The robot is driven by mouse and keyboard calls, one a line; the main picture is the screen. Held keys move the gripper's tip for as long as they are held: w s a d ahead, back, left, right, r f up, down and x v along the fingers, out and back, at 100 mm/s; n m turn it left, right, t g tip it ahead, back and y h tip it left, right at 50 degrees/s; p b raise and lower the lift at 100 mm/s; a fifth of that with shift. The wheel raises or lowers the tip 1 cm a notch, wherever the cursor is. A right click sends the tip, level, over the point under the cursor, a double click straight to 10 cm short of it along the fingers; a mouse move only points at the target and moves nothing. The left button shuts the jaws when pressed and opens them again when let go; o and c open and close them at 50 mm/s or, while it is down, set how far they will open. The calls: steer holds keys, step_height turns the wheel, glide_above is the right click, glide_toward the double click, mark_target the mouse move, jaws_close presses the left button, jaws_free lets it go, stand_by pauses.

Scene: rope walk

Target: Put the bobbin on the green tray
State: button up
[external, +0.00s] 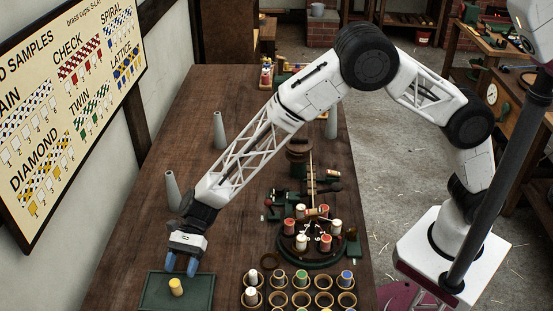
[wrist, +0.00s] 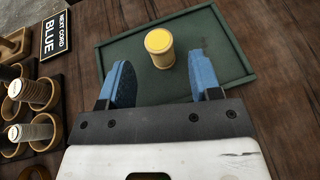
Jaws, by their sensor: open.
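A yellow bobbin (external: 176,287) stands upright on the green tray (external: 152,303) at the front left of the table. In the wrist view the bobbin (wrist: 160,47) stands on the tray (wrist: 226,55), apart from its rim. My gripper (external: 181,265) is open just behind and above the tray. In the wrist view its two blue fingers (wrist: 160,85) are spread wide, with the bobbin beyond and between them. I see no contact between the fingers and the bobbin. Nothing is held.
Brass cups (external: 278,298) with several bobbins stand right of the tray. A round braiding device (external: 313,241) with bobbins stands behind them. Grey cones (external: 171,190) stand along the table's left side. A sign reading "NEXT CORD BLUE" (wrist: 56,36) lies beside the tray.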

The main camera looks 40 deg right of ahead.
steer(key=v, duration=0.6)
steer(key=shift+w+d+r, duration=0.15)
steer(key=shift+w+d, duration=0.05)
steer(key=shift+d, duration=0.05)
stand_by(0.8)
